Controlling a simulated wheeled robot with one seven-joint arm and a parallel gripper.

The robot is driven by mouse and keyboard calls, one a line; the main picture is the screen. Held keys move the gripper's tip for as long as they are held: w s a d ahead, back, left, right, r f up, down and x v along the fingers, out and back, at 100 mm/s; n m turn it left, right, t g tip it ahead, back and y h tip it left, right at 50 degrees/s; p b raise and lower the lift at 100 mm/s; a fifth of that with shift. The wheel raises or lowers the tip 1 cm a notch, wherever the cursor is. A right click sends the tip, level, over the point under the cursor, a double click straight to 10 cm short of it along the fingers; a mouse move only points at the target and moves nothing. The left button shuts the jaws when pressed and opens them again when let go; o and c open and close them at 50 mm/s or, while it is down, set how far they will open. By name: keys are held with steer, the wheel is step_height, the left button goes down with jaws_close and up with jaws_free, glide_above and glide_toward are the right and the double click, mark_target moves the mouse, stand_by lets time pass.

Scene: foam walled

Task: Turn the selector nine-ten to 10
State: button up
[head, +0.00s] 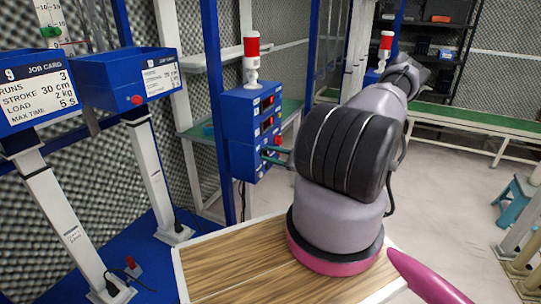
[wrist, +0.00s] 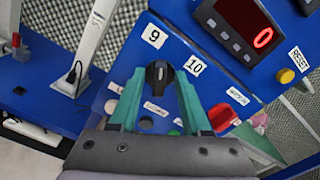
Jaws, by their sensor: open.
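The selector nine-ten is a small black knob (wrist: 159,73) on a blue panel (wrist: 222,82) in the wrist view. A label 9 (wrist: 153,36) is above it and a label 10 (wrist: 195,65) is to its upper right. The knob looks upright in the picture, its top nearer the 9 side. My gripper (wrist: 158,84) is open, its green fingers on either side of the knob, with gaps that look clear. In the head view my green fingers (head: 277,156) reach the front of the blue control box (head: 242,120); the knob cannot be made out there.
A red-digit display (wrist: 247,22) reading 0 and a yellow button (wrist: 286,75) by a RESET label are on the panel. A red button (wrist: 222,116) is at right. Blue job-card stands (head: 125,80) are left in the head view. A wooden-topped table (head: 230,265) is in front.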

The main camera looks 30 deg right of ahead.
jaws_close()
steer(key=shift+m, duration=0.3)
steer(key=m, duration=1.1)
steer(key=shift+w+d, duration=0.1)
steer(key=shift+d, duration=0.05)
steer(key=shift+m, duration=0.3)
stand_by(0.4)
jaws_free()
